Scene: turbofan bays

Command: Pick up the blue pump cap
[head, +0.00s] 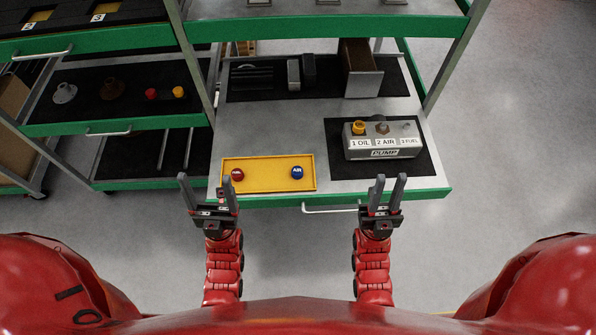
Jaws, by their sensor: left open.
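The blue pump cap (297,172), marked AIR, sits at the right end of the shallow yellow tray (267,185) near the front edge of the bench. A red cap (237,174) sits at the tray's left end. The grey pump (384,143) stands on a black mat to the right, labelled 1 OIL, 2 AIR and 3 FUEL. My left gripper (206,184) is open and empty, in front of the tray's left end and left of the blue cap. My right gripper (388,181) has its fingers apart and is empty, right of the blue cap.
A yellow cap (358,128) is on the pump's OIL port. A metal bin (361,70) and grey blocks stand at the back. A green-edged shelf rack (118,127) with caps stands at the left. A bench handle (330,209) sticks out in front.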

